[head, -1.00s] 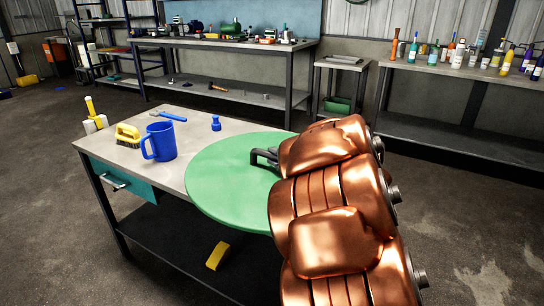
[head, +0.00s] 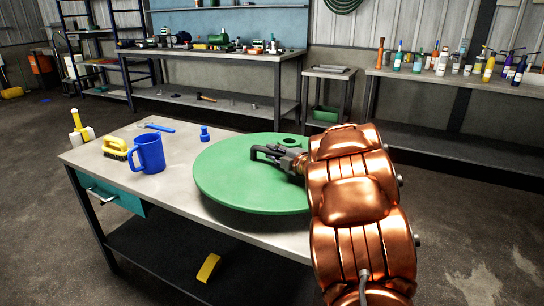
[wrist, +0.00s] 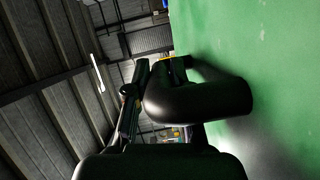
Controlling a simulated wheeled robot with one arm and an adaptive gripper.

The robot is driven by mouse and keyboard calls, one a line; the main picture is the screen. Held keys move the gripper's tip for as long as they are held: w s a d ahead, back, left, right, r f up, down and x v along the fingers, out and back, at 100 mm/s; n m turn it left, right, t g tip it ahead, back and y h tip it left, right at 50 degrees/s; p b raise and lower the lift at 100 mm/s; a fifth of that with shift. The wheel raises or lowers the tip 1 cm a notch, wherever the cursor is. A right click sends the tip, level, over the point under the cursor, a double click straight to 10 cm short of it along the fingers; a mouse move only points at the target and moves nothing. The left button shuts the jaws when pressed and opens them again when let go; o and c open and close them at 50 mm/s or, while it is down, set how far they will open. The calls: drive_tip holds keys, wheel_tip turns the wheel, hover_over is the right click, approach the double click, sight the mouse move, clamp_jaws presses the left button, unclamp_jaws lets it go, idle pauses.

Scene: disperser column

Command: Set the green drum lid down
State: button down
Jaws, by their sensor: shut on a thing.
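The green drum lid (head: 235,175) is a wide round disc, lying nearly flat over the grey workbench (head: 100,150). Bench top shows in front of its near edge, with a dark shadow under that edge. I cannot tell whether it touches the bench. My gripper (head: 272,154) is shut on the lid near the dark looped handle. In the wrist view the lid fills the right side (wrist: 270,90), with a dark loop (wrist: 200,98) against it. My copper-coloured arm hides the lid's right edge. A dark round hole (head: 289,141) shows near its far edge.
On the bench left of the lid stand a blue mug (head: 149,154), a yellow brush (head: 116,148), a small blue bottle (head: 205,133) and a blue-handled tool (head: 157,127). A yellow object (head: 208,267) lies on the lower shelf. Other benches stand behind.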

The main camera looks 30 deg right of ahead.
sight(301, 178)
drive_tip(key=shift+w+d, duration=0.25)
drive_tip(key=shift+w+d+f, duration=0.1)
drive_tip(key=shift+f, duration=1.6)
drive_tip(key=c, duration=1)
unclamp_jaws()
drive_tip(key=s, duration=0.4)
drive_tip(key=s+d, duration=0.1)
drive_tip(key=s, duration=0.3)
drive_tip(key=s+r, duration=0.1)
drive_tip(key=s, duration=0.3)
drive_tip(key=shift+d, duration=0.35)
drive_tip(key=shift+a, duration=0.1)
